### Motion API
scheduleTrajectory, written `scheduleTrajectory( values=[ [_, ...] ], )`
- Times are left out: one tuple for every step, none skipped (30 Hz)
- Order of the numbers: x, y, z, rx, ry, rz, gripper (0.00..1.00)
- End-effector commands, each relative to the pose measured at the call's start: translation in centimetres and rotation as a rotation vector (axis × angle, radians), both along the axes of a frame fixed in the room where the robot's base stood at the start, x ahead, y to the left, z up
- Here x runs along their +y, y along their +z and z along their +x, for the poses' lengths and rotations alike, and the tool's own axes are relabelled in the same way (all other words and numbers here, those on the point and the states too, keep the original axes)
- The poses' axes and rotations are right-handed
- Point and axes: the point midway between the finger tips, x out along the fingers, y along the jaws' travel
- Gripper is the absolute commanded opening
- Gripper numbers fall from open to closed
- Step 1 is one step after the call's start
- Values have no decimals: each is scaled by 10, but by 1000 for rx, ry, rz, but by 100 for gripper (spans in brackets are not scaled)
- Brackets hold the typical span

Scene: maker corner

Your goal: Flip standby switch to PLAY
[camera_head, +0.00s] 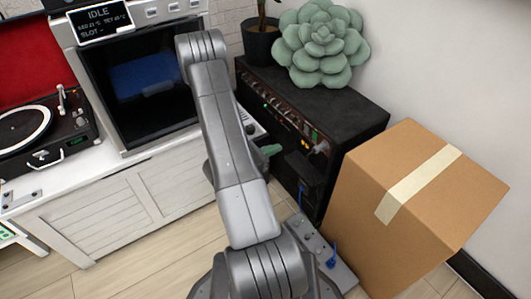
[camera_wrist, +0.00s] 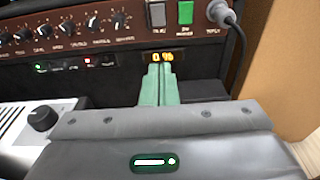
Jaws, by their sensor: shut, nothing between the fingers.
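The black amplifier (camera_head: 350,105) stands against the wall, its brown control panel facing my arm. In the wrist view the panel (camera_wrist: 120,27) shows a row of knobs, a grey switch (camera_wrist: 157,14) and a lit green switch (camera_wrist: 186,12). The labels under both switches are too small to read surely, so I cannot tell which is standby. My gripper (camera_wrist: 160,68) has green fingers, shut and empty, with tips just below a small amber display (camera_wrist: 163,57) and below the switches. Contact with the front is unclear. The gripper (camera_head: 270,150) also shows beside the amplifier in the head view.
A plug and cable (camera_wrist: 222,14) sit right of the switches. A cardboard box (camera_head: 420,190) stands close on the right. A green succulent (camera_head: 322,45) rests on the amplifier. A power strip (camera_head: 325,255) lies on the floor. A white cabinet (camera_head: 120,200) stands left.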

Motion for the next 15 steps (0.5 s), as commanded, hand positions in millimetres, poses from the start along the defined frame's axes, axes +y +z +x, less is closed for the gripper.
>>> scheduleTrajectory(
  values=[
    [7, 0, -4, 1, 4, -1, 0],
    [10, 0, -6, 1, 4, -1, 0],
    [14, -1, -8, 1, 3, -1, 0],
    [16, -1, -10, 1, 3, -1, 0],
    [18, -2, -11, 1, 2, -1, 0],
    [21, -2, -13, 1, 2, 0, 0],
    [22, -3, -14, 1, 2, 0, 0],
    [23, -3, -15, 1, 2, 0, 0],
    [25, -3, -16, 1, 1, 0, 0],
    [25, -3, -17, 1, 0, -1, 0],
    [26, -4, -17, 0, 0, 0, 0],
    [27, -4, -18, -1, 0, -1, 0],
    [27, -4, -18, 0, -1, -1, 0],
    [27, -4, -18, 0, -1, -1, 0],
    [27, -4, -18, 0, -1, -1, 0]
  ],
)
